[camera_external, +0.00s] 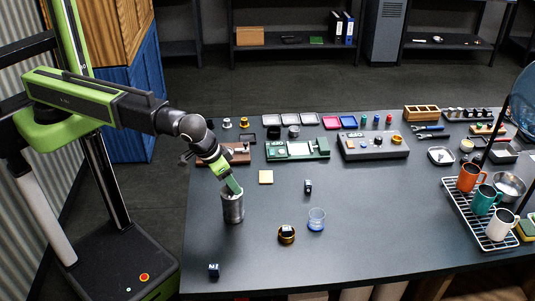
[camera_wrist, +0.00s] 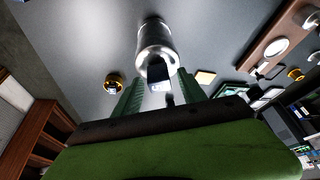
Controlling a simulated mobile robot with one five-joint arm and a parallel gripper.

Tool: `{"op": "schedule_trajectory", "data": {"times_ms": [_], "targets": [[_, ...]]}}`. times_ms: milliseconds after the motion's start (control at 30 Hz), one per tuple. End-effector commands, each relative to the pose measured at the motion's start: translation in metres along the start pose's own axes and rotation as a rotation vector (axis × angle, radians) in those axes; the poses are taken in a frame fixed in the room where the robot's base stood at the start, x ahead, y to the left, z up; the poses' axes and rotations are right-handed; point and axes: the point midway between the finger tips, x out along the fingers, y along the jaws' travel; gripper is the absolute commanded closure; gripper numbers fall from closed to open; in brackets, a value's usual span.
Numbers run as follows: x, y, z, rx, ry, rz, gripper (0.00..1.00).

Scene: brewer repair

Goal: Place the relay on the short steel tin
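The steel tin (camera_external: 233,211), a shiny metal cylinder, stands upright at the left of the table; it also shows in the wrist view (camera_wrist: 154,38). A dark block with a pale face, which looks like a relay (camera_wrist: 160,81), is at the tin's top end, between my fingers. My gripper (camera_external: 232,187) is at the top of the tin, tilted down. In the wrist view the two green fingers (camera_wrist: 160,84) stand apart, with a narrow gap seen on each side of the block. Whether the block rests fully on the tin is hard to see.
A brass-coloured tin (camera_external: 286,238) with a dark block in it stands right of the steel tin, beside a blue glass (camera_external: 317,220). Small dark blocks lie behind (camera_external: 308,187) and in front (camera_external: 214,271). A mug rack (camera_external: 481,222) is at right. The front middle is clear.

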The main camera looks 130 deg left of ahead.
Motion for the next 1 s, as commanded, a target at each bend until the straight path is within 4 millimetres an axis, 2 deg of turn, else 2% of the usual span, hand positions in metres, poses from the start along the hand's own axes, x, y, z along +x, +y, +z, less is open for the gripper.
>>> {"op": "schedule_trajectory", "data": {"times_ms": [233, 367, 567, 800, 900, 1000], "targets": [[-0.002, 0.0, -0.001, 0.0, 0.0, 0.0, 0.52], [-0.012, 0.0, -0.003, 0.001, 0.0, 0.0, 0.52], [-0.05, -0.001, -0.005, 0.001, 0.0, 0.0, 0.52], [-0.107, -0.001, -0.005, 0.001, 0.0, -0.001, 0.52], [-0.121, -0.001, -0.004, 0.0, 0.0, -0.002, 0.52], [-0.125, 0.0, -0.003, 0.0, 0.0, -0.002, 0.52]]}}
